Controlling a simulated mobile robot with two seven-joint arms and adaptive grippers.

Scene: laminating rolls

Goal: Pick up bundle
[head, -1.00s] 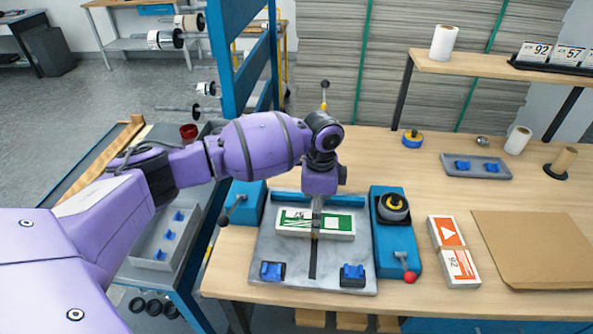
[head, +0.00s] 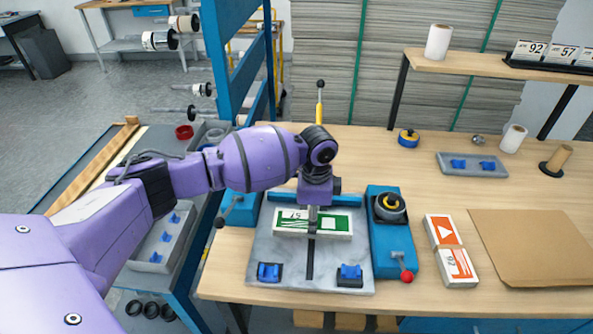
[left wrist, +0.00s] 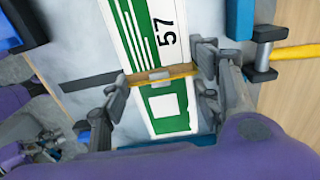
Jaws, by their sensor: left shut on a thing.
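The bundle (head: 335,224) is a flat white and green stack marked 57, lying across the grey plate (head: 335,257) of the blue-fitted press. In the left wrist view the bundle (left wrist: 145,38) has a brown band around its middle. My left gripper (left wrist: 160,82) is shut on the bundle at the band, one finger on each long side. In the head view my left gripper (head: 312,217) comes down from above and hides part of the bundle's middle. I cannot see a clear gap under the bundle. My right gripper is not in view.
Blue clamps (head: 269,272) sit at the plate's front corners. A blue unit with a red-knobbed lever (head: 406,276) stands to its right. Orange and white bundles (head: 443,231) and a brown board (head: 530,247) lie farther right. A yellow lever (head: 319,108) rises behind.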

